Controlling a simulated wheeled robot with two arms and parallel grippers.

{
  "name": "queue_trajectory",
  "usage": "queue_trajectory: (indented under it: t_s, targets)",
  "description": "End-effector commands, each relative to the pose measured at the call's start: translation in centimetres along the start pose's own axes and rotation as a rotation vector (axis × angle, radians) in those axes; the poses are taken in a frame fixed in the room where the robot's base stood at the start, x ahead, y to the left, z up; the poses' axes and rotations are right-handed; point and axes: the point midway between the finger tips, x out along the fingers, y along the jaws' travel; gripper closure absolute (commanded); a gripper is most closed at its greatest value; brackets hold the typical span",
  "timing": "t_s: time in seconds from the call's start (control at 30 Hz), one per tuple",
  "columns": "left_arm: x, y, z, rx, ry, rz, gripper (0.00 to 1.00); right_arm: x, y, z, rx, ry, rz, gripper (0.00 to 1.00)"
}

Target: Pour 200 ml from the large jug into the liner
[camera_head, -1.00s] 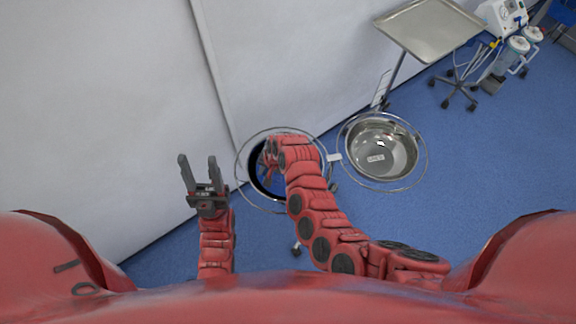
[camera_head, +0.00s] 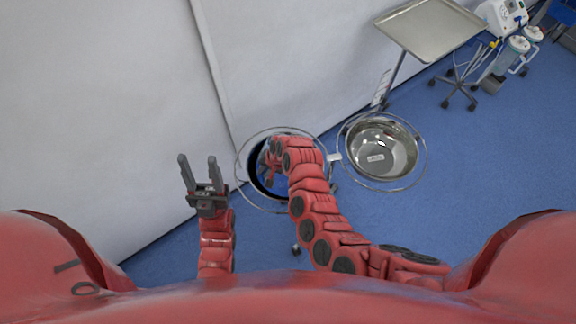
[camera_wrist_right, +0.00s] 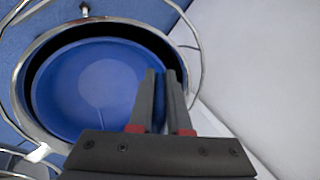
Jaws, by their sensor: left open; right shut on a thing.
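A round blue liner (camera_wrist_right: 80,95) sits inside a steel-rimmed bowl (camera_wrist_right: 24,100) in the right wrist view, with a dark gap around part of it. The same liner shows as a dark blue patch in the head view (camera_head: 257,176), mostly covered by my right arm. My right gripper (camera_wrist_right: 163,75) is shut on the liner's rim, one finger over the inside and one over the outside. In the head view its fingertips are hard to make out. My left gripper (camera_head: 199,165) is open and empty, left of the bowl. I see no large jug.
A steel basin (camera_head: 408,160) with a white label inside stands in a ring to the right. An empty steel tray (camera_head: 430,30) stands behind it. Equipment with canisters (camera_head: 515,50) is at the far right.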

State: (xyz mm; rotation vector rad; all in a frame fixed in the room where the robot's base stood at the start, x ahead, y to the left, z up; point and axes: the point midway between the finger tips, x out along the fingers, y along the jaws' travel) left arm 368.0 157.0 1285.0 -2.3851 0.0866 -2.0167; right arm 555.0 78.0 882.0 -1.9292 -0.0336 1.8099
Motion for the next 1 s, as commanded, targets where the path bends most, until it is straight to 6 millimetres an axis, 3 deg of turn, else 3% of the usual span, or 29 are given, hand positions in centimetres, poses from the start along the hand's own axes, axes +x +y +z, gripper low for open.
queue_trajectory:
  t_s: [1.0]
  targets:
    - [-0.34, 0.02, 0.05, 0.000, 0.000, 0.000, 0.50, 0.03, -0.13, -0.08, -0.001, 0.001, -0.055, 1.00]
